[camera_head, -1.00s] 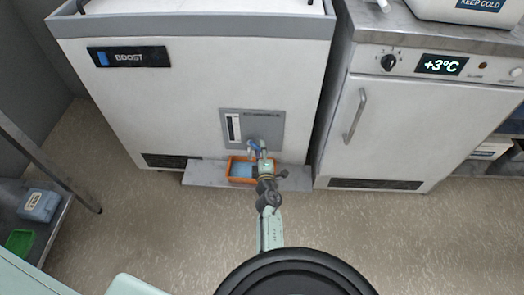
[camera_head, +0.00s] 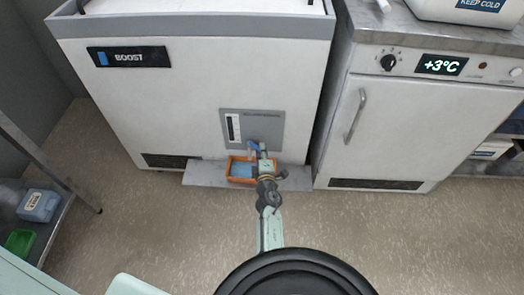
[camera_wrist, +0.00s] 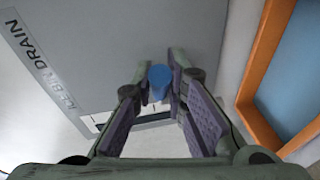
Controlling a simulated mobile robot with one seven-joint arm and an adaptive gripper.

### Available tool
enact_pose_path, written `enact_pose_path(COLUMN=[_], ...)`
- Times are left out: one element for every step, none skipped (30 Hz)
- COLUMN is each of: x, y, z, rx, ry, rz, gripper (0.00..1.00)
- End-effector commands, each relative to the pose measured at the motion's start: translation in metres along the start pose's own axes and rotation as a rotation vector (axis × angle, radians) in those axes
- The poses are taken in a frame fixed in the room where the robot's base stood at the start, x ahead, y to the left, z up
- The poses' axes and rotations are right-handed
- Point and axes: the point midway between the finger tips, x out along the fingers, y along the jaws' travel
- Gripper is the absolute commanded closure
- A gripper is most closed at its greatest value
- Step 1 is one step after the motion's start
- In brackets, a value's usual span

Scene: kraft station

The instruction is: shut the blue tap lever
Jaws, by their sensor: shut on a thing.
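The blue tap lever (camera_head: 254,145) is at the low front of the white BOOST cabinet, at the grey drain panel (camera_head: 276,128). In the wrist view its blue end (camera_wrist: 159,78) sits between my fingertips. My gripper (camera_head: 263,152) reaches it from the front, and in the wrist view my gripper (camera_wrist: 162,76) is shut on the lever. The tap body is mostly hidden behind my gripper, and I cannot tell the lever's exact angle.
An orange tray (camera_head: 231,177) with a blue inside is on the grey ledge (camera_head: 203,173) below the tap; its rim (camera_wrist: 249,108) is close at right in the wrist view. A white fridge (camera_head: 400,135) stands to the right. Open floor lies in front.

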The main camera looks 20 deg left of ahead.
Motion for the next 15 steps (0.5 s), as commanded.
enact_pose_path(x=[0.000, 0.000, 0.000, 0.001, 0.001, 0.002, 0.003, 0.004, 0.005, 0.006, 0.007, 0.008, 0.010, 0.011, 0.013], y=[0.000, 0.001, 0.002, 0.003, 0.004, 0.006, 0.007, 0.009, 0.010, 0.011, 0.011, 0.011, 0.011, 0.011, 0.010], z=[0.000, 0.000, 0.000, 0.001, 0.002, 0.002, 0.003, 0.003, 0.005, 0.006, 0.007, 0.008, 0.009, 0.010, 0.011], rx=[0.003, 0.002, 0.002, 0.001, -0.001, -0.003, -0.006, -0.009, -0.011, -0.013, -0.016, -0.019, -0.021, -0.024, -0.029], ry=[0.001, 0.001, 0.004, 0.008, 0.013, 0.025, 0.038, 0.051, 0.071, 0.089, 0.107, 0.133, 0.154, 0.174, 0.204], rz=[0.001, 0.000, 0.000, -0.001, -0.003, -0.005, -0.007, -0.009, -0.013, -0.014, -0.017, -0.019, -0.021, -0.023, -0.026], gripper=[1.00, 1.00, 1.00, 1.00, 1.00, 1.00, 1.00, 1.00, 1.00, 1.00, 1.00, 1.00, 1.00, 1.00, 1.00])
